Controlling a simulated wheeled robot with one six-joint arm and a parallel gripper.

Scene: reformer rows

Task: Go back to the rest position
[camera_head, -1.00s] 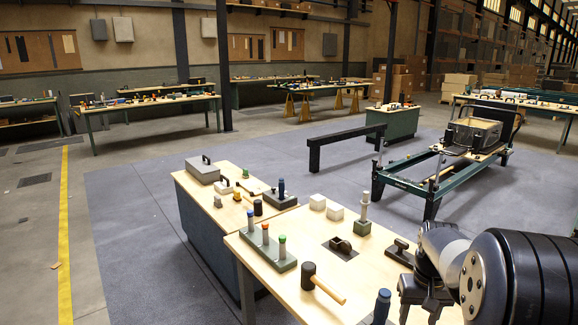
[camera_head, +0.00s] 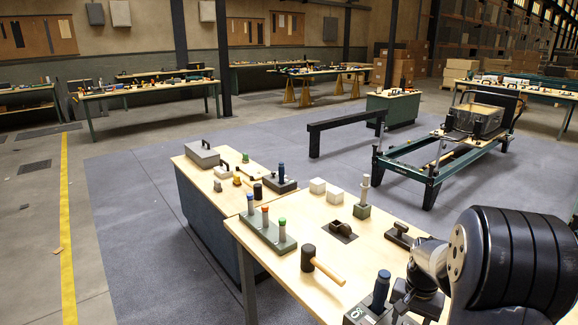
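My arm enters at the lower right, with a large dark ribbed joint and a silver wrist. My gripper (camera_head: 418,300) is below the wrist, over the near right part of the front table (camera_head: 300,292). It is small and dark here, and I cannot tell whether its fingers are open or shut. I see nothing clearly held in it. A blue-handled tool (camera_head: 380,290) on a grey base stands just left of my gripper; whether they touch is unclear.
The front table also bears a mallet (camera_head: 321,265), a green block with several pegs (camera_head: 266,236), white cubes (camera_head: 326,190), an upright peg (camera_head: 363,194) and a dark handled block (camera_head: 399,236). A green reformer frame (camera_head: 411,172) stands behind. Blue-grey floor (camera_head: 135,215) is clear at left.

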